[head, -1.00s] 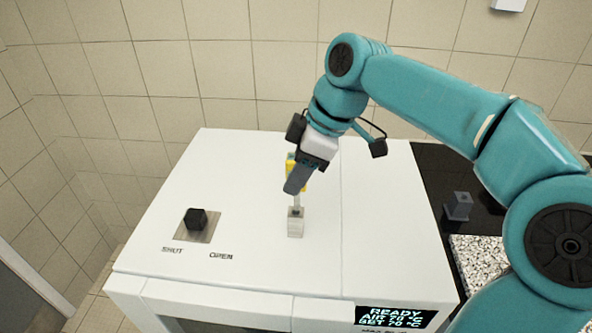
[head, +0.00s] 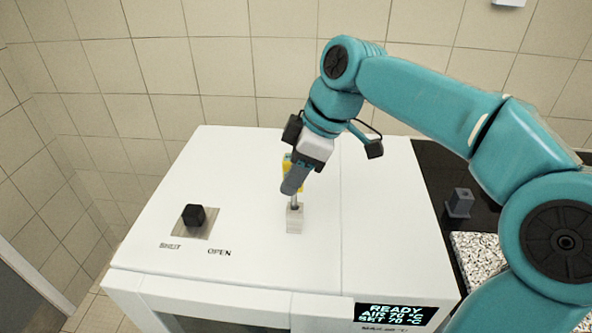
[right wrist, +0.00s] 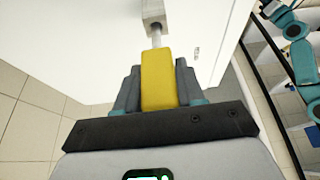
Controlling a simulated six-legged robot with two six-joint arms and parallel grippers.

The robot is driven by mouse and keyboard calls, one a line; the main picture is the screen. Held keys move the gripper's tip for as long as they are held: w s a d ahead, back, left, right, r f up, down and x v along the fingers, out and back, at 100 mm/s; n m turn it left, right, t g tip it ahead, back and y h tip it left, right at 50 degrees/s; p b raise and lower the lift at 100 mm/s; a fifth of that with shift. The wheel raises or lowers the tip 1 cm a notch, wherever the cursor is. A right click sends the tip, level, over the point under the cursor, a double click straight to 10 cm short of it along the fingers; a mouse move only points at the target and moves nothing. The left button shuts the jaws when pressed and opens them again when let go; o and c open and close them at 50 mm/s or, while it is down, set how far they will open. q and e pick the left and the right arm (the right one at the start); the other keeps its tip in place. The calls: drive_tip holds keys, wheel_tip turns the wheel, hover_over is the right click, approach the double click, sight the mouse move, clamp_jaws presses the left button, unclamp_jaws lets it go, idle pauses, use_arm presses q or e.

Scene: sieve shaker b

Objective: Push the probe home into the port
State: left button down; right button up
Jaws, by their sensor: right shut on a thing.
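The probe has a yellow handle (right wrist: 158,80) and a thin metal shaft (right wrist: 155,38). My right gripper (head: 293,182) is shut on the yellow handle, with a grey finger on each side of it in the right wrist view (right wrist: 158,86). The port is a small pale grey block (head: 295,220) on top of the white cabinet (head: 255,250). The shaft points down at the block and its lower end meets the block's top. A length of shaft shows between handle and block. How deep the tip sits is hidden. My left gripper is not in view.
A black knob (head: 194,215) on a metal plate stands left on the cabinet top, with SHUT and OPEN labels. A display (head: 395,314) reads READY at the front. A dark grey block (head: 460,202) stands on the black surface at right. The cabinet top around the port is clear.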

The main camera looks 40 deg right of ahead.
sight(295, 210)
drive_tip(key=shift+f, duration=0.15)
idle(0.4)
drive_tip(key=shift+f+b, duration=0.9)
drive_tip(key=shift+b, duration=0.05)
drive_tip(key=shift+f, duration=0.2)
drive_tip(key=shift+s+f+b, duration=0.1)
drive_tip(key=shift+f+b, duration=0.65)
drive_tip(key=shift+b, duration=0.1)
drive_tip(key=shift+f, duration=0.1)
drive_tip(key=shift+f+b, duration=0.4)
drive_tip(key=shift+b, duration=0.05)
idle(0.3)
drive_tip(key=o, duration=1.1)
drive_tip(key=shift+o, duration=0.2)
drive_tip(key=shift+r, duration=0.1)
